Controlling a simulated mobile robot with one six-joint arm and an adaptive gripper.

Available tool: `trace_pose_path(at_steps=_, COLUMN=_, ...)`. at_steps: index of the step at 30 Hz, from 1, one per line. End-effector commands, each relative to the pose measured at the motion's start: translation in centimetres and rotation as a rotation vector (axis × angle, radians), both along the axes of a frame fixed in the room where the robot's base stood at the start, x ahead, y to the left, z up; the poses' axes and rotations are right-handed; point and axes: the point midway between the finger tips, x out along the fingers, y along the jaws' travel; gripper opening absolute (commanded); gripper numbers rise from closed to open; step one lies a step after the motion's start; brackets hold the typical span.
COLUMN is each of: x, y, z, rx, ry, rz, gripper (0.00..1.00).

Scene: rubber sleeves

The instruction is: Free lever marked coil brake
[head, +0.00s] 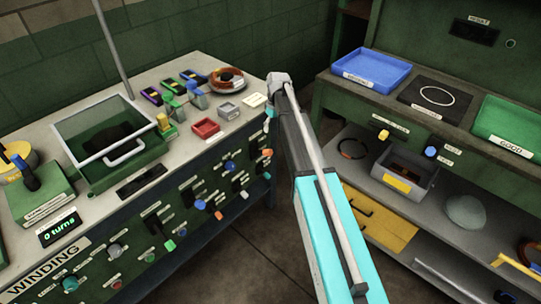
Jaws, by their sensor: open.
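The green front panel of the winding bench (140,262) carries several small levers and knobs with coloured sleeves. My arm rises from the lower right and bends near the bench's right corner.
At right, a shelf unit carries a blue tray (370,72) and green tray (508,125). Floor is open between them.

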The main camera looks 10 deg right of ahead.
Motion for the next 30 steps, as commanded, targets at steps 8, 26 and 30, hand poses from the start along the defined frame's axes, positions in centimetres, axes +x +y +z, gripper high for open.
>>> trace_pose_path(at_steps=8, x=0.1, y=0.0, z=0.0, rx=0.000, ry=0.000, rz=0.002, gripper=0.81)
trace_pose_path(at_steps=26, x=-0.1, y=0.2, z=-2.2, rx=0.000, ry=0.000, rz=0.001, gripper=0.81)
trace_pose_path(at_steps=30, x=-0.1, y=0.3, z=-3.3, rx=0.000, ry=0.000, rz=0.001, gripper=0.81)
